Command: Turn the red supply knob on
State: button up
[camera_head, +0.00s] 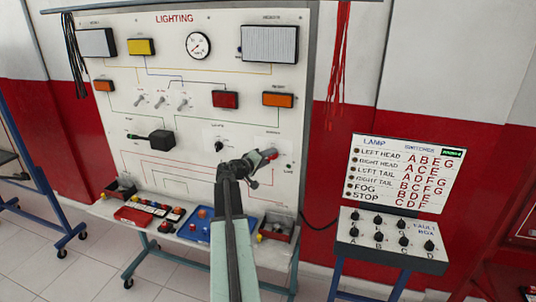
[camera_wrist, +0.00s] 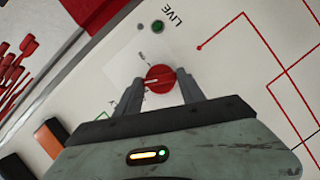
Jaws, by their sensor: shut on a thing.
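The red supply knob (camera_wrist: 160,78) is a round red knob with a pale pointer line, on a white plate on the lighting board (camera_head: 120,75). In the head view the knob (camera_head: 270,154) shows at the tip of my arm, at the board's lower right. My gripper (camera_wrist: 160,84) has one finger on each side of the knob and is shut on it. The fingers cover part of the lettering around the knob. A small green lamp (camera_wrist: 157,27) marked LIVE is beside the knob; it looks dark in the head view (camera_head: 289,167).
A black rotary knob (camera_head: 219,146) is left of my gripper on the board. A shelf below holds trays, including a blue tray (camera_head: 196,231). A fault box (camera_head: 388,243) with several black knobs stands at the right. Red leads (camera_head: 338,60) hang beside the board.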

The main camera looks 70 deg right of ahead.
jog(key=m+t+p, duration=0.1)
jog(key=m, duration=0.2)
jog(key=m+t+y+p, duration=0.1)
jog(key=m+t+p, duration=0.1)
jog(key=m, duration=0.1)
jog(key=m+t+y+p, duration=0.1)
jog(key=m+t, duration=0.1)
jog(key=m, duration=0.1)
jog(key=shift+s+r+p, duration=0.2)
jog(key=shift+s+p, duration=0.2)
jog(key=shift+t, duration=0.3)
dwell(0.3)
jog(key=o, duration=1.4)
jog(key=shift+c, duration=0.2)
jog(key=p+v, duration=0.3)
jog(key=v, duration=0.4)
jog(key=shift+a, duration=0.4)
jog(key=shift+r, duration=0.15)
